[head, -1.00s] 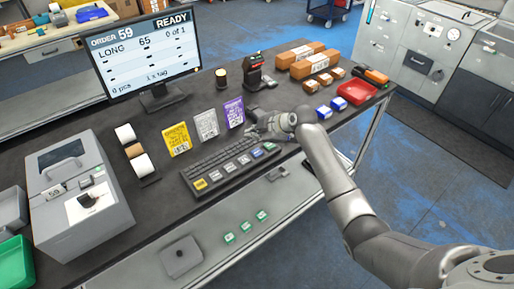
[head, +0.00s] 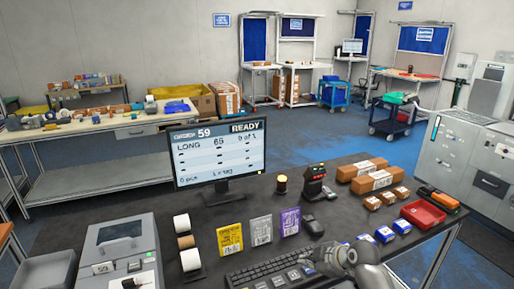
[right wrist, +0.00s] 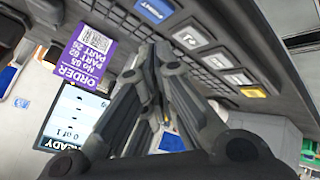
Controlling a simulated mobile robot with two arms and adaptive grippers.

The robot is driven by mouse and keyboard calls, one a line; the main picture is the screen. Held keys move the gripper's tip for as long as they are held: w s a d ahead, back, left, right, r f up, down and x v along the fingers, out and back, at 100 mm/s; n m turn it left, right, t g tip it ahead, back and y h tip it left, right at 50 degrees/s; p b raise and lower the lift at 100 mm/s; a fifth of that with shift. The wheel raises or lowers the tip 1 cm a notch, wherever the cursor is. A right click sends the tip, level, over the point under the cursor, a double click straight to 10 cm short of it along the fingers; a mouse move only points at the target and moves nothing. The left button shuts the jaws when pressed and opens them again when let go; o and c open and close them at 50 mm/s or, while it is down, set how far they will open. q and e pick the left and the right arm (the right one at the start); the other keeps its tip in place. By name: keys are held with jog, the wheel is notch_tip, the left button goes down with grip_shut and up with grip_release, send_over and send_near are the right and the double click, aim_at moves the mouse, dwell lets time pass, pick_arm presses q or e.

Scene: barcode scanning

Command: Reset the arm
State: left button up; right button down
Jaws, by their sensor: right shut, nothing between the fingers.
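My right gripper (head: 318,262) is over the right end of the black keyboard (head: 262,272) in the head view. In the right wrist view its dark fingers (right wrist: 152,62) are closed together with nothing between them. The keyboard (right wrist: 215,50) shows behind the fingers there; I cannot tell whether they touch it. The purple order card (head: 290,221) stands just behind the keyboard and also shows in the right wrist view (right wrist: 88,47). My left gripper is not in view.
The monitor (head: 220,155) reading READY stands behind a yellow card (head: 230,239) and a white card (head: 261,230). A scanner stand (head: 314,183), brown boxes (head: 376,180), blue-and-white boxes (head: 385,234) and a red tray (head: 423,214) are to the right. A grey printer (head: 120,250) is at left.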

jog(key=s+f+m+g+h, duration=0.1)
jog(key=s+f+m, duration=0.25)
jog(key=s, duration=0.75)
jog(key=s+f+m+g+h, duration=0.15)
jog(key=s+f, duration=0.25)
jog(key=s, duration=0.6)
jog(key=s+d+r+m+g+h, duration=0.15)
jog(key=s+m, duration=0.25)
jog(key=s, duration=0.5)
jog(key=s+d+r+m, duration=0.15)
jog(key=s+m, duration=0.25)
jog(key=s, duration=0.5)
notch_tip(320, 180, down, 30)
jog(key=s+a+g+b, duration=0.1)
jog(key=s+b, duration=0.1)
jog(key=b, duration=0.1)
jog(key=s+d+f+g+b, duration=0.1)
jog(key=s+d+f+b, duration=0.1)
jog(key=s+f, duration=1.4)
jog(key=shift+d+f+n+h, duration=0.3)
jog(key=shift+d+f+n, duration=0.15)
jog(key=shift+f, duration=0.45)
